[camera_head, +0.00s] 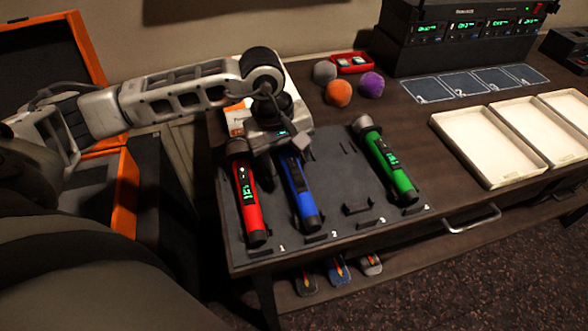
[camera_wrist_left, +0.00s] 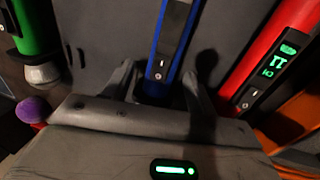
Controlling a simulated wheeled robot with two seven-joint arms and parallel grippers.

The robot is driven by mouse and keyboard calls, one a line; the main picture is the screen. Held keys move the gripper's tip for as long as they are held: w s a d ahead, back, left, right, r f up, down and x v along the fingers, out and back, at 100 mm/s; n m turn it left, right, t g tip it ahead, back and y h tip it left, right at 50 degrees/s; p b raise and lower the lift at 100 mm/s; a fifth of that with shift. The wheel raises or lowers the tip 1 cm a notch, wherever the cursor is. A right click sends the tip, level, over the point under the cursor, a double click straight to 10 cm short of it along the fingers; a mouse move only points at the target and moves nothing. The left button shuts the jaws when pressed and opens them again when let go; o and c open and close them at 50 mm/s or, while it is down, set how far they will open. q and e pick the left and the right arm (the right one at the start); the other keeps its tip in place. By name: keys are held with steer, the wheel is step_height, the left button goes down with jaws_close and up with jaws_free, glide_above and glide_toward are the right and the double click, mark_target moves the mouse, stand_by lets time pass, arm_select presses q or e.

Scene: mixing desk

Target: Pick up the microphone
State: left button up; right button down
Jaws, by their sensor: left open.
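Three handheld microphones lie on a dark rack (camera_head: 335,185). The red one (camera_head: 249,205) is by label 1, the blue one (camera_head: 301,195) by label 2, and the green one (camera_head: 390,165) at the right end. My left gripper (camera_head: 285,150) is over the upper end of the blue microphone and hides its head. In the left wrist view my open left gripper (camera_wrist_left: 160,88) has one finger on each side of the blue microphone's body (camera_wrist_left: 168,50). Whether the fingers touch it, I cannot tell. The red microphone (camera_wrist_left: 275,60) and green one (camera_wrist_left: 38,35) lie to either side.
The place by label 3 is empty. Orange (camera_head: 338,93), purple (camera_head: 371,85) and grey (camera_head: 324,72) balls sit behind the rack, near a red box (camera_head: 352,56). White trays (camera_head: 436,121) stand at right, below a receiver unit (camera_head: 440,56). An orange case (camera_head: 88,50) is at left.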

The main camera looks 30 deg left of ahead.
arm_select(q)
steer(key=shift+f, duration=0.25)
jaws_close()
steer(key=shift+w, duration=0.1)
steer(key=shift+r, duration=0.2)
